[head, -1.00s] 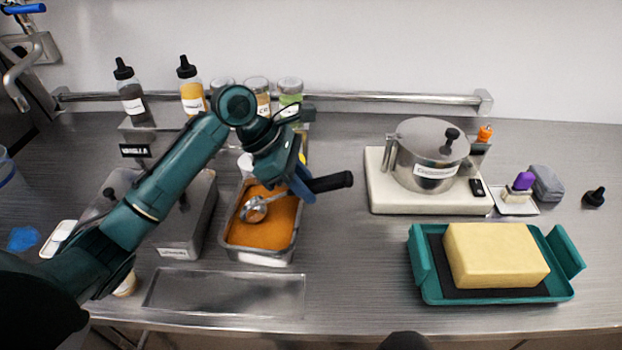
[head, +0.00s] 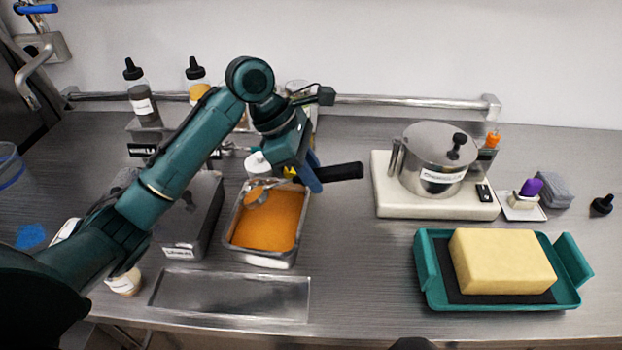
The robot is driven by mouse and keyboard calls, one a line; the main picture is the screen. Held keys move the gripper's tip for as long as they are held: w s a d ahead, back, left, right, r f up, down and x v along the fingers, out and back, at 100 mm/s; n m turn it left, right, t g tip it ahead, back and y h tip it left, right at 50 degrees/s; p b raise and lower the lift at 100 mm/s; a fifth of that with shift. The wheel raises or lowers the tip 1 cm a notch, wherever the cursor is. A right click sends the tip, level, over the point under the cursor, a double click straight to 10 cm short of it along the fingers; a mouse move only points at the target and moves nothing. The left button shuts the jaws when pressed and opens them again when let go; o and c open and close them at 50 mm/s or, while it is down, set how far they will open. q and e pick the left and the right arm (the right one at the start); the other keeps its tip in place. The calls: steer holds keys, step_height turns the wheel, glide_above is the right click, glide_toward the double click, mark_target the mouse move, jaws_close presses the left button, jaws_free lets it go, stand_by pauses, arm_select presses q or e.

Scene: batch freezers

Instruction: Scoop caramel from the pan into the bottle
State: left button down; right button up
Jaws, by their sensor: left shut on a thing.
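The metal pan (head: 233,248) of orange-brown caramel (head: 268,222) stands left of centre. My left gripper (head: 313,176) is above the pan's back right corner, shut on the scoop. The scoop's black handle (head: 340,172) sticks out to the right; its metal bowl (head: 256,196) is over the pan's back left part and looks orange inside. Whether it touches the caramel is hard to tell. A white-topped container (head: 258,163) stands just behind the pan, partly hidden; I cannot tell if it is the bottle. Black-capped bottles (head: 140,96) (head: 197,82) stand at the back. My right gripper is not seen.
A lidded grey metal container (head: 190,225) stands left of the pan, and an empty shallow tray (head: 230,297) in front. A lidded pot (head: 435,160) on a cream base (head: 400,205) and a teal tray (head: 428,275) with a yellow block (head: 503,262) are to the right.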

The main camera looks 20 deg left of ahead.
arm_select(q)
steer(key=shift+d+r, duration=0.25)
steer(key=shift+r, duration=0.05)
steer(key=shift+w+d+f+g+y, duration=0.1)
steer(key=shift+d+f+g+y, duration=0.1)
steer(key=shift+d+y, duration=0.6)
steer(key=shift+w+d+f+g+y, duration=0.1)
steer(key=shift+d+g+y, duration=0.15)
steer(key=shift+y, duration=0.95)
